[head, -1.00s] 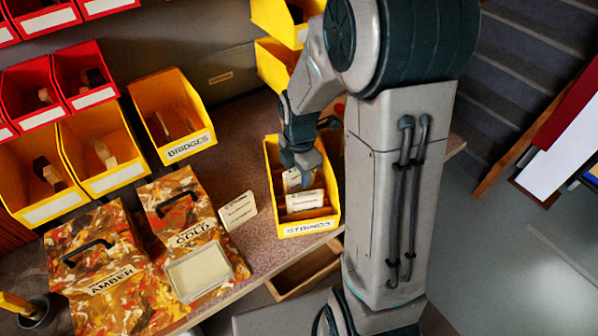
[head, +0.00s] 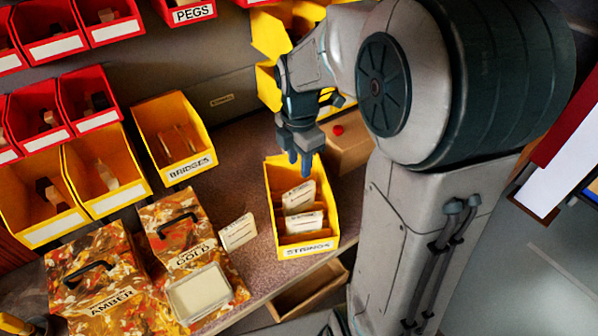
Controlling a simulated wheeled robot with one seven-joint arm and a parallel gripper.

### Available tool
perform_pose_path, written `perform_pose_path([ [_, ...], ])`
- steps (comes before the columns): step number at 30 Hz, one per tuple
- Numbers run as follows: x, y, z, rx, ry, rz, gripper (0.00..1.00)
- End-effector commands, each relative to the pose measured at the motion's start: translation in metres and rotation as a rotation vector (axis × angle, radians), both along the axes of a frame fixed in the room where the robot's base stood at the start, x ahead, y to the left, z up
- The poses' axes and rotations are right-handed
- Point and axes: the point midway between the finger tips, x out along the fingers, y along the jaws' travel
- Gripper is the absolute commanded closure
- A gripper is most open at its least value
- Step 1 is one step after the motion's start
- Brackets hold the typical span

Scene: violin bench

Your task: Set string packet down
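A yellow bin labelled STRINGS (head: 309,248) stands on the bench near its front edge. Two pale string packets stand in it, a front packet (head: 303,223) and a rear packet (head: 299,196), leaning between brown dividers. Another pale packet (head: 238,232) stands tilted outside the bin, beside the GOLD box. My gripper (head: 301,168) points down over the back of the STRINGS bin, above the rear packet and apart from it. I see no packet between its fingers. The fingers overlap from this angle, so their gap is not clear.
A BRIDGES bin (head: 173,139) and the marbled AMBER (head: 98,275) and GOLD (head: 188,237) boxes stand to the left. A pale-topped tray (head: 199,292) is in front. A brown box with a red knob (head: 346,146) is right of my gripper. An open drawer (head: 308,291) is below the bench edge.

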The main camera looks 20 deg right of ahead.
Motion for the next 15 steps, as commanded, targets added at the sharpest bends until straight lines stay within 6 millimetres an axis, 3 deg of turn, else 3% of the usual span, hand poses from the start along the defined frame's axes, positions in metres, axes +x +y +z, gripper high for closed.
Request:
perform_pose_path([
  [5,-0.008,0.000,0.010,-0.003,-0.015,-0.096,0.64],
  [15,-0.061,0.001,0.031,0.031,-0.109,-0.798,0.64],
])
